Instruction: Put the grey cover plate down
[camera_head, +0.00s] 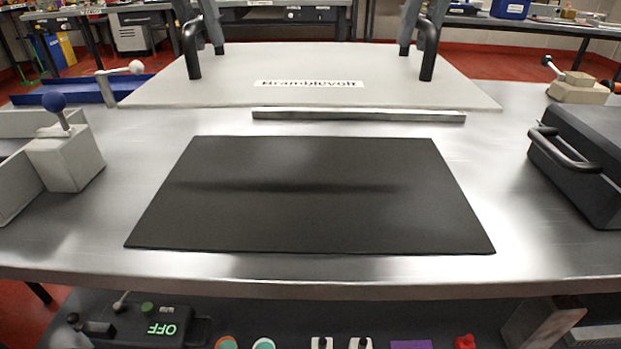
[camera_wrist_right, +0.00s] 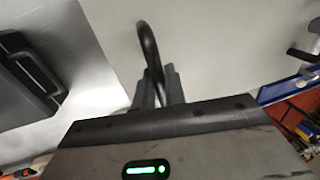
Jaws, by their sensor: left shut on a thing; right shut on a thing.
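The grey cover plate (camera_head: 210,75) is a broad, light flat panel with a "Bramblevolt" label, at the far side of the workbench in the head view. It has a black upright handle at each side. My left gripper (camera_head: 196,24) is shut on its left handle (camera_head: 193,60). My right gripper (camera_head: 420,24) is shut on its right handle (camera_head: 428,62). In the right wrist view the right fingers (camera_wrist_right: 157,88) close on the black handle (camera_wrist_right: 148,45), with the plate (camera_wrist_right: 215,60) beyond. The plate looks level; I cannot tell whether it touches anything below.
A black mat (camera_head: 310,200) lies clear on the metal workbench (camera_head: 90,235). A thin metal bar (camera_head: 360,116) lies behind it. A pale block with a blue-knobbed lever (camera_head: 68,160) stands left, a dark case with a handle (camera_head: 590,160) right. A blue tray (camera_head: 85,92) is at the far left.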

